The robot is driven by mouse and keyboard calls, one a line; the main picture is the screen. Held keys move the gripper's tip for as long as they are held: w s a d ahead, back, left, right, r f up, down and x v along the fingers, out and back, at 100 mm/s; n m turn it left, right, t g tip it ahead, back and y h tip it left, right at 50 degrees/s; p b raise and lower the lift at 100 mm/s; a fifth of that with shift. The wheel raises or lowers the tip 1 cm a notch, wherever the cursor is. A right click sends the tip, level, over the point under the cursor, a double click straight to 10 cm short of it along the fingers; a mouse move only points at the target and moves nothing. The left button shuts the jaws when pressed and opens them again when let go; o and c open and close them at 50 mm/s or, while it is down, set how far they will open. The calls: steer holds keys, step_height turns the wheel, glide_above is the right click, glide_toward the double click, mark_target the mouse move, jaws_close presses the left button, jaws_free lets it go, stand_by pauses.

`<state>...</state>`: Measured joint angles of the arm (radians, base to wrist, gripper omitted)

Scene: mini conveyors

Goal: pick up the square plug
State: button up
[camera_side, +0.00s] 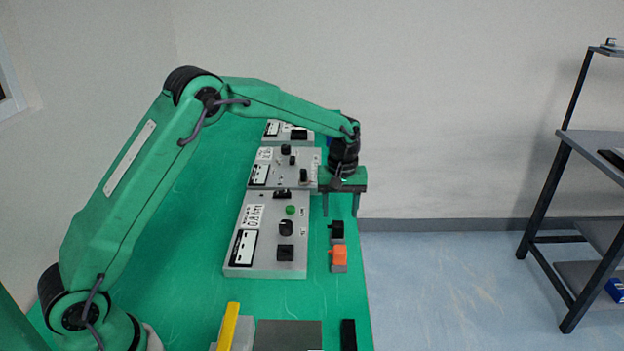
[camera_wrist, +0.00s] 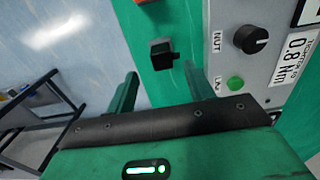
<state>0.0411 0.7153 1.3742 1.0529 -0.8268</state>
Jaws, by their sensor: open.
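A small black square-looking block (camera_side: 337,228), which looks like the square plug, sits on a grey base on the green table, right of the control panels. It also shows in the wrist view (camera_wrist: 161,54), just beyond the fingertips and roughly between them. My gripper (camera_side: 340,212) is open and empty, pointing down above the table, slightly behind the black block in the side view. In the wrist view its two fingers (camera_wrist: 160,72) stand apart, with nothing between them. No contact with the block is visible.
An orange block (camera_side: 339,254) on a grey base stands just in front of the black one. A grey control panel (camera_side: 250,215) with knobs and a green button lies to the left. The table's right edge is close by, with the floor beyond. A dark shelf (camera_side: 590,140) stands far right.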

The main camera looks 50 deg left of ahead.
mark_target(338, 223)
steer(key=shift+f, duration=0.35)
steer(key=shift+f, duration=0.1)
steer(key=shift+s+a+f, duration=0.1)
steer(key=shift+s+f, duration=0.05)
steer(key=shift+f, duration=2.3)
steer(key=shift+c, duration=0.4)
steer(key=c, duration=1)
